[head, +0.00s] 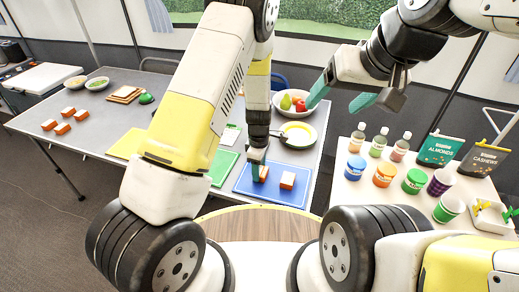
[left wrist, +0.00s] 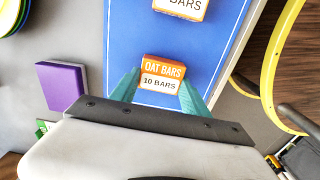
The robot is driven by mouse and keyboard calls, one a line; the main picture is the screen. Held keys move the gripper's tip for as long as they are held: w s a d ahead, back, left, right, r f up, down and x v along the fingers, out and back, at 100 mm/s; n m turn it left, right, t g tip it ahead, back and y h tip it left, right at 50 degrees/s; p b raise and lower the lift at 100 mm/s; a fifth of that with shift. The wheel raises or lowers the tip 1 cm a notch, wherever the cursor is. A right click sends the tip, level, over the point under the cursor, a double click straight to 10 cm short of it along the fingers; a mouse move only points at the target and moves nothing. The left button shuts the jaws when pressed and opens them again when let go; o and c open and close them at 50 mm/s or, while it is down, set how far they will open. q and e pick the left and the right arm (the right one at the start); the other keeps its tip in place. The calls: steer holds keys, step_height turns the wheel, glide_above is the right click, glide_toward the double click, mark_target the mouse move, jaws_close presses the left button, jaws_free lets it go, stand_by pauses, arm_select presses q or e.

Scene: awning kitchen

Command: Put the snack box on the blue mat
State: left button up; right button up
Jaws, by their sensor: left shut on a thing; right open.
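The blue mat (head: 245,183) lies at the table's near edge and fills the middle of the left wrist view (left wrist: 128,40). One orange-and-white snack box (head: 287,180) sits on it; its lower part shows at the top of the left wrist view (left wrist: 182,7). My left gripper (head: 260,172) is over the mat's left part, shut on a second snack box (left wrist: 162,77) labelled "OAT BARS". In the head view this box is mostly hidden by the gripper. Whether it touches the mat I cannot tell. My right gripper (head: 340,97) is open and empty, raised near the fruit bowl.
Several more orange-and-white boxes (head: 62,128) lie at the table's left. A green mat (head: 222,167), a yellow mat (head: 128,144) and a yellow-centred plate (head: 299,133) are close by. A purple block (left wrist: 62,88) lies beside the blue mat. Jars and bottles crowd the right table (head: 345,190).

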arm_select(q)
steer(key=o, duration=1.4)
steer(key=shift+f, duration=0.1)
step_height(320, 180, up, 22)
steer(key=s+a+m+h, duration=0.2)
steer(key=a+m, duration=0.1)
steer(key=s+a+r+m+t, duration=0.3)
steer(key=s+a+r+m, duration=0.2)
steer(key=s+r, duration=0.4)
steer(key=s+a+r+m+t, duration=0.3)
steer(key=s+a+r+m, duration=0.2)
steer(key=s+r+m, duration=0.2)
steer(key=v, duration=0.3)
steer(key=shift+s, duration=0.2)
